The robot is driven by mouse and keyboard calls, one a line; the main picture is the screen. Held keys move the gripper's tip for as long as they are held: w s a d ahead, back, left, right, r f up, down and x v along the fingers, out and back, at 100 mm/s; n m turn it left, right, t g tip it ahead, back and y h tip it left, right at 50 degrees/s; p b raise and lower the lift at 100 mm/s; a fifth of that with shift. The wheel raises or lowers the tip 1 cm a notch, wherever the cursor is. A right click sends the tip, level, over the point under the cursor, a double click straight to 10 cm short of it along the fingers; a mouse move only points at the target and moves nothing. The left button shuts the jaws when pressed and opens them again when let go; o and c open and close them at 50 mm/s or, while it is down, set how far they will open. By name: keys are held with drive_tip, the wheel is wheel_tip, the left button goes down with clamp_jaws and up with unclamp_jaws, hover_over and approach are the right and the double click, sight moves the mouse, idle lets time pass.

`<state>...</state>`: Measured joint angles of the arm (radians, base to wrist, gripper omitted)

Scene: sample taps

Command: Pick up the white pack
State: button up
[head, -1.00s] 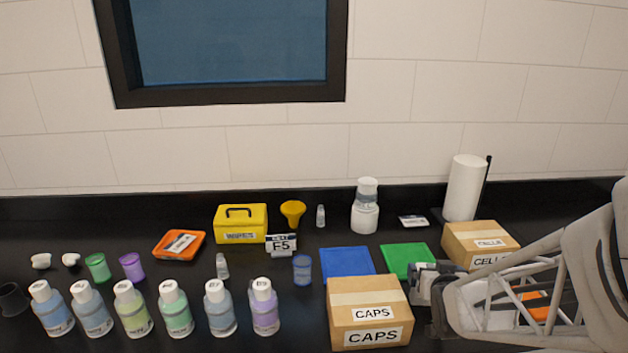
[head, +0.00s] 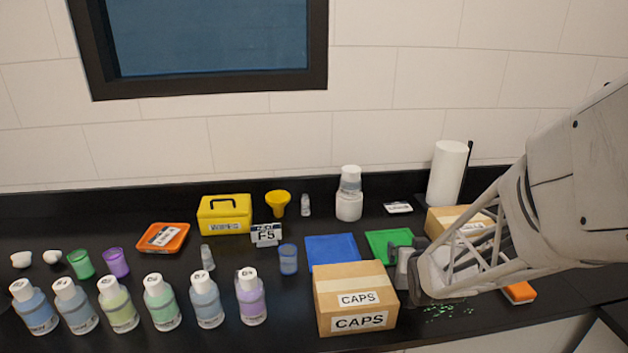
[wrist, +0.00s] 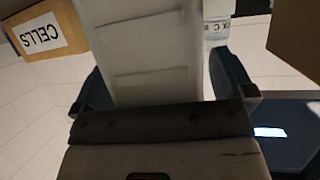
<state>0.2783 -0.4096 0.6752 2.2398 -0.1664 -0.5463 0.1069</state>
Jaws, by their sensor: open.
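A small flat white piece with a dark label (head: 398,208) lies at the back of the bench, left of the paper roll; it looks like a pack, but I cannot be sure it is the white pack. My gripper (head: 403,265) is low over the bench, just right of the CAPS box and in front of the green mat. In the wrist view its dark fingers stand apart, with a broad white ridged panel (wrist: 140,50) between them. I cannot tell whether that panel is a pack or part of my gripper.
The CAPS box (head: 357,299) is close on the left. The CELLS box (head: 452,217) is partly hidden behind my arm. A blue mat (head: 331,248), a green mat (head: 388,241), a white bottle (head: 349,196) and a paper roll (head: 447,172) stand or lie behind.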

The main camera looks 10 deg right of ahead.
idle(0.5)
drive_tip(key=c, duration=1.1)
